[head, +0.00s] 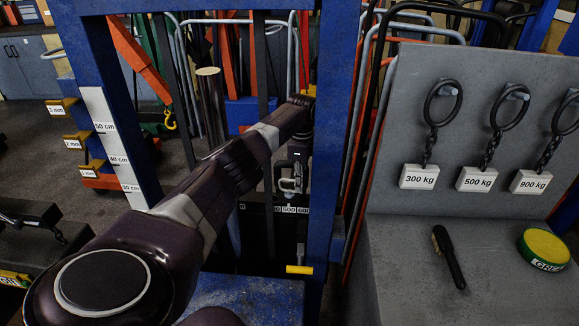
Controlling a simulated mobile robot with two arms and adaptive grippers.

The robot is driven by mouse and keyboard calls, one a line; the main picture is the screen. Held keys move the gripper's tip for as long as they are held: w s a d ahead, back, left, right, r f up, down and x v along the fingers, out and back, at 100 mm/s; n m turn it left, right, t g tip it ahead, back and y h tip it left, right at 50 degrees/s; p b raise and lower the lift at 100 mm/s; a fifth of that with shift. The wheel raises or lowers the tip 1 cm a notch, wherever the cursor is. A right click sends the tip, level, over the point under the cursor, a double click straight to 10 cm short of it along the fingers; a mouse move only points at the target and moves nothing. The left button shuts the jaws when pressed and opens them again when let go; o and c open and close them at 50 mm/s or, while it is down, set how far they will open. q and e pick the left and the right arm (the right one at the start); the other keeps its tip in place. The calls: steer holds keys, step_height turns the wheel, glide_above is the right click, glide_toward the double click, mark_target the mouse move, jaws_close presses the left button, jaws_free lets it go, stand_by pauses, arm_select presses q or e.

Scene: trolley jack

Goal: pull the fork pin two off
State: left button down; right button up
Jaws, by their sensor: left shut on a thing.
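My left arm reaches in from the lower left to the blue frame's opening. Its gripper (292,182) points down in front of a dark block with a number label (290,210). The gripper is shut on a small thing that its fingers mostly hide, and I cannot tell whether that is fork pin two. My right gripper is not in view.
Blue posts (339,130) flank the opening closely. A white height scale (113,145) is on the left post. At right, a grey panel (470,120) holds rings with weight tags; a brush (449,258) and green-yellow tin (543,250) lie on the grey bench (405,285).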

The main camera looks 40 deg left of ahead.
arm_select(q)
steer(key=shift+r+p, duration=1.75)
steer(key=shift+r, duration=0.25)
steer(key=shift+r+p, duration=1.1)
steer(key=shift+r, duration=0.15)
steer(key=shift+r+p, duration=0.65)
steer(key=shift+r, duration=0.05)
step_height(320, 180, up, 5)
steer(key=p, duration=0.4)
steer(key=shift+p, duration=0.3)
